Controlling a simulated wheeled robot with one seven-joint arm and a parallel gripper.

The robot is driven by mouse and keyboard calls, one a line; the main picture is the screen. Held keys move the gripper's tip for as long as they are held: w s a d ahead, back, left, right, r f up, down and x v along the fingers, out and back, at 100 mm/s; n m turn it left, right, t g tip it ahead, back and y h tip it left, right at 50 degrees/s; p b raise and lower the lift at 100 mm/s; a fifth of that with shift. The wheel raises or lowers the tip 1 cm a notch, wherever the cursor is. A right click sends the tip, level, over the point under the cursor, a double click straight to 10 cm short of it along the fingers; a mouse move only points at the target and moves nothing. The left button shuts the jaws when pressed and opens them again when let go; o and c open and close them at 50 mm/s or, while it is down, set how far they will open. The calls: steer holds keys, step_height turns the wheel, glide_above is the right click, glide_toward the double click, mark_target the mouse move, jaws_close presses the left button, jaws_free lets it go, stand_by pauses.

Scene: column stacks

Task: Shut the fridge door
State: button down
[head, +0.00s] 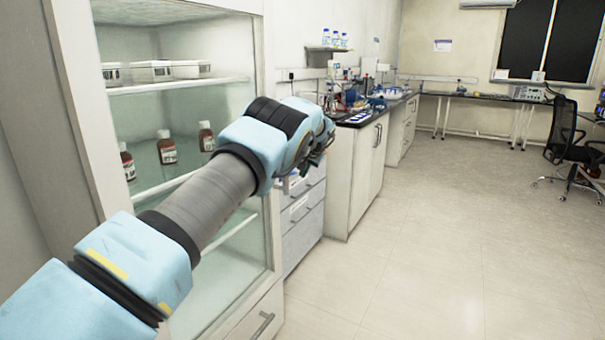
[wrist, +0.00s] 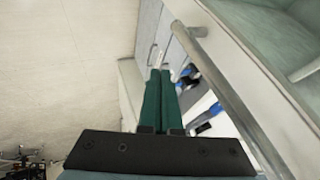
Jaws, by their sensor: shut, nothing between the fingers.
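The fridge (head: 85,120) stands at the left in the head view, with a pale frame around a view of its shelves. My arm reaches across its front, and my gripper (head: 318,150) is beyond the fridge's right edge. In the wrist view my gripper (wrist: 160,75) has its two green fingers together and empty. A metal bar handle (wrist: 228,95) runs along a white frame (wrist: 245,55) just right of the fingers, apart from them as far as I can see. The head view does not clearly show how far the door stands open; my arm covers part of that edge.
Brown bottles (head: 167,148) and white boxes (head: 150,72) are on the fridge shelves. A drawer unit (head: 303,215) and white cabinets (head: 355,175) stand past the fridge. An office chair (head: 570,145) is at the far right. The floor (head: 430,260) on the right is clear.

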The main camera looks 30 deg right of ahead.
steer(key=d+b+v, duration=0.1)
steer(key=b+v, duration=0.1)
steer(key=v, duration=0.8)
steer(key=shift+s+d, duration=0.15)
steer(key=shift+d, duration=0.1)
steer(key=shift+s+f, duration=0.1)
steer(key=shift+f, duration=0.05)
